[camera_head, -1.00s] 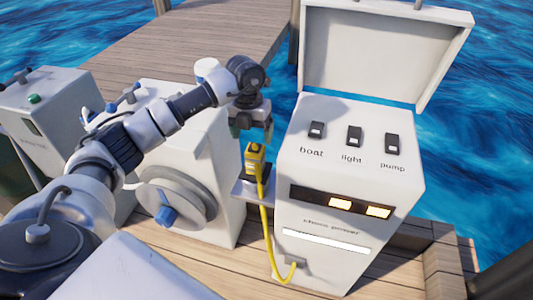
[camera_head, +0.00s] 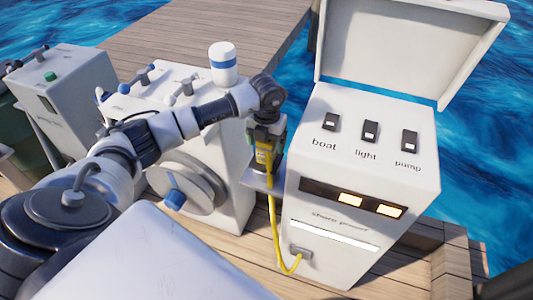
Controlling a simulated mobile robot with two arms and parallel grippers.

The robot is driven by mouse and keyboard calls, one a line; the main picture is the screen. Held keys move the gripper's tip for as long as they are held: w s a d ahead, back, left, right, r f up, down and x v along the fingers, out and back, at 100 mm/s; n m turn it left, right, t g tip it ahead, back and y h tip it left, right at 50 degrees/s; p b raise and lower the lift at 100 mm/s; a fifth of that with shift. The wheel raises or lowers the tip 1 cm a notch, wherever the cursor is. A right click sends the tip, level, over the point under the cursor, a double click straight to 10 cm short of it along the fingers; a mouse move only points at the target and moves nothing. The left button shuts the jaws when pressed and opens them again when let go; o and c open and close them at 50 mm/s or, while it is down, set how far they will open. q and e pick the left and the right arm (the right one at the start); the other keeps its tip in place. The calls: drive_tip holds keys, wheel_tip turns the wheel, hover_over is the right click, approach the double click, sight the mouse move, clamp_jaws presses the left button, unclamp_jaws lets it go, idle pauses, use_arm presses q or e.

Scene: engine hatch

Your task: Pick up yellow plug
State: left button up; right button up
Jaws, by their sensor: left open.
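The yellow plug (camera_head: 264,156) stands upright on a small grey shelf (camera_head: 258,183) at the left side of the white shore power box (camera_head: 330,262). Its yellow cable (camera_head: 275,235) hangs from it and runs to a socket low on the box front. My left gripper (camera_head: 264,143) points down at the plug's top with its fingers around the upper part, open. Whether the fingers touch the plug cannot be told. My right gripper is not in view.
The power box has its lid (camera_head: 400,45) up and switches labelled boat, light and pump. A white machine with a round grey wheel (camera_head: 187,182) stands left of the plug, with a white-blue canister (camera_head: 223,65) on it. Wooden decking and water surround them.

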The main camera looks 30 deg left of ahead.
use_arm(q)
drive_tip(key=shift+f, duration=0.75)
drive_tip(key=c, duration=1.3)
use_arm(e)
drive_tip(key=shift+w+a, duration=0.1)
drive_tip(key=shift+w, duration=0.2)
